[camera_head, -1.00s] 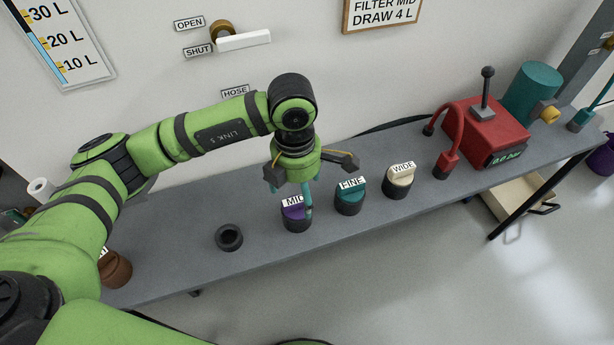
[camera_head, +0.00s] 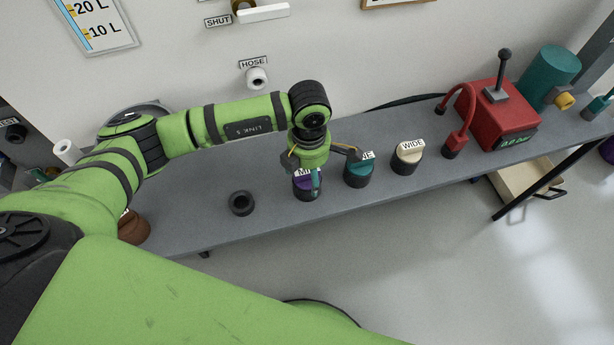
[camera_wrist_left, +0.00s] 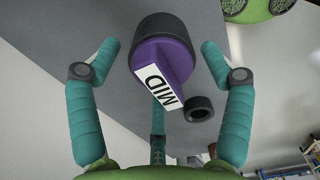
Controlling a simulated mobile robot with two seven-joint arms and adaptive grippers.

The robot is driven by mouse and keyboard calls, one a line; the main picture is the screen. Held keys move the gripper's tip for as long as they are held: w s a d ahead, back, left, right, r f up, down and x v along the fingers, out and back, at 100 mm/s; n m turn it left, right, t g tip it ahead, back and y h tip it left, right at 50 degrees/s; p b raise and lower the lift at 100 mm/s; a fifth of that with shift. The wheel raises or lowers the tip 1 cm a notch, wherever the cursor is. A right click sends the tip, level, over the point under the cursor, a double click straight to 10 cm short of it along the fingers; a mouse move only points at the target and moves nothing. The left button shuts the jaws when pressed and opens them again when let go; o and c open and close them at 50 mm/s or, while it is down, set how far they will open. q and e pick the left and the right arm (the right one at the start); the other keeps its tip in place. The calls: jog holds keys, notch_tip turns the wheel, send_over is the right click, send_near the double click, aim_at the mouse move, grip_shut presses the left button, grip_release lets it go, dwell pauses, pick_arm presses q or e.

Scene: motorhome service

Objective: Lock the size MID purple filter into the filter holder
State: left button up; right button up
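The purple filter labelled MID (camera_head: 305,191) stands upright on the bench with a dark lower part. It fills the middle of the left wrist view (camera_wrist_left: 165,58). My left gripper (camera_head: 308,177) is over it, fingers pointing down. In the left wrist view its teal fingers (camera_wrist_left: 160,47) are spread on either side of the filter, with gaps showing on both sides. A dark open ring (camera_head: 241,203) sits on the bench left of the filter, empty; I cannot tell whether it is the filter holder. My right gripper is not in view.
A teal FINE filter (camera_head: 359,174) stands close right of the purple one, then a cream WIDE filter (camera_head: 407,158). A red pump box (camera_head: 497,118) is further right. A white fitting (camera_head: 257,79) is under the HOSE label. Bench (camera_head: 195,205) around the ring is clear.

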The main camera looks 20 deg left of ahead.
pick_arm(q)
jog(key=c, duration=0.6)
jog(key=shift+c, duration=0.4)
notch_tip(320, 180, up, 10)
jog(key=b, duration=0.2)
jog(key=shift+b, duration=0.35)
jog(key=shift+r, duration=0.4)
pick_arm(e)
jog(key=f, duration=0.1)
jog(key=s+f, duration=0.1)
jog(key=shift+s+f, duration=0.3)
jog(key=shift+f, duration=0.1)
